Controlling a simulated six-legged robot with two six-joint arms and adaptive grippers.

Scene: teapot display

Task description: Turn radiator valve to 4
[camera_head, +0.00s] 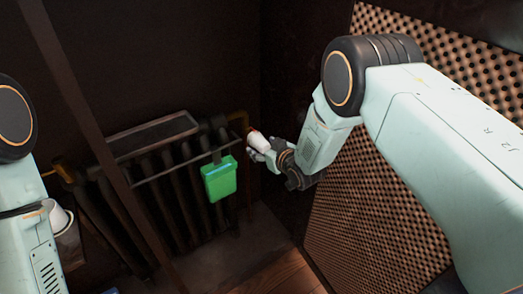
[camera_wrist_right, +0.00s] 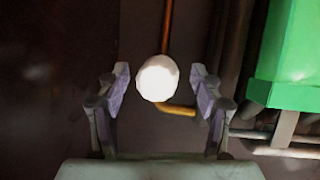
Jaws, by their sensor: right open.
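The radiator valve (camera_head: 258,138) is a small white knob at the right end of the dark radiator (camera_head: 180,190). In the right wrist view the white valve knob (camera_wrist_right: 157,79) sits end-on between my right fingers, with a gap on both sides. My right gripper (camera_head: 262,150) is open beside the valve; its two fingers also show in the right wrist view (camera_wrist_right: 160,100). No number marking can be read on the knob. My left arm shows at the left edge, but its gripper is not clearly visible.
A green box (camera_head: 219,179) hangs on the radiator's front rail, left of the valve; it also shows in the right wrist view (camera_wrist_right: 297,55). A copper pipe (camera_wrist_right: 167,30) runs behind the knob. A perforated panel (camera_head: 375,205) stands on the right. A white cup (camera_head: 56,214) is at left.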

